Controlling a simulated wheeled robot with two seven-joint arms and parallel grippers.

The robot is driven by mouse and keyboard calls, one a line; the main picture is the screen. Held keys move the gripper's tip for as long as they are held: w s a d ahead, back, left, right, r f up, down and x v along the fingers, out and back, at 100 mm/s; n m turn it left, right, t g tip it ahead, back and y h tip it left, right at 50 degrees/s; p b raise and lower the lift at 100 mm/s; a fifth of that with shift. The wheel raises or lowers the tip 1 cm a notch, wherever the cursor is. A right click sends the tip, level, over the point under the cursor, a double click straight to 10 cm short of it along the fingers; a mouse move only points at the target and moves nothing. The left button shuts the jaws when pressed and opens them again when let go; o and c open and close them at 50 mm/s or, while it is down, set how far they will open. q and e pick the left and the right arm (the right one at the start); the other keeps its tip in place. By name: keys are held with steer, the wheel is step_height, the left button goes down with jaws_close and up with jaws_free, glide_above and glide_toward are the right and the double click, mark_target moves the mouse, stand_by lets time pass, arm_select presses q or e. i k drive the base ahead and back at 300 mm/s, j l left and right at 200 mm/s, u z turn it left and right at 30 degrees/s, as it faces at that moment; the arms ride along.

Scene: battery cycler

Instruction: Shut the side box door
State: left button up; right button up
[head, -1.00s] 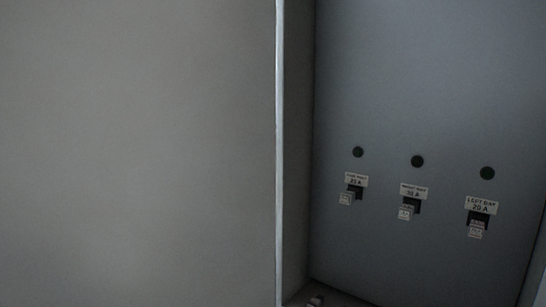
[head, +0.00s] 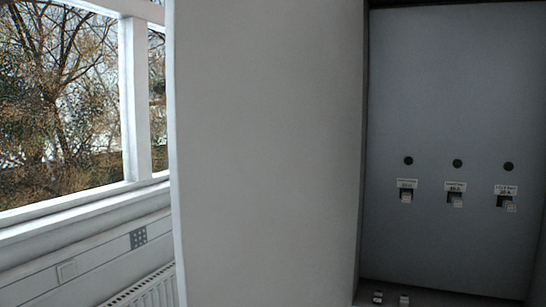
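The side box (head: 455,90) is open at the right of the head view. Its grey back panel shows three small switches (head: 456,200), each under a pale label and a dark round spot. A large plain grey panel (head: 265,150), which looks like the side box door, stands open to the left of the opening. It has a pale upright left edge (head: 178,200), and its right side meets the box. No handle shows on it. Neither gripper is in view, and nothing is seen touching the door.
A window (head: 60,100) with trees outside fills the upper left. Below it are a wall strip with a socket plate (head: 66,271) and a radiator (head: 145,292). Two small pale parts (head: 404,299) sit at the bottom of the box. The space left of the door looks clear.

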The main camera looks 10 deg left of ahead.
mark_target(264, 97)
steer(key=j+z, duration=0.25)
steer(key=j, duration=0.15)
steer(key=k+j+z, duration=0.25)
steer(key=j, duration=0.15)
steer(key=j+z, duration=0.25)
steer(key=j, duration=0.2)
steer(key=i+j+z, duration=0.15)
steer(key=j, duration=0.2)
steer(key=i+j+z, duration=0.15)
steer(key=j, duration=0.2)
steer(key=i+j+z, duration=0.1)
steer(key=j, duration=0.3)
steer(key=j+z, duration=0.15)
steer(key=j, duration=0.2)
steer(key=i, duration=0.1)
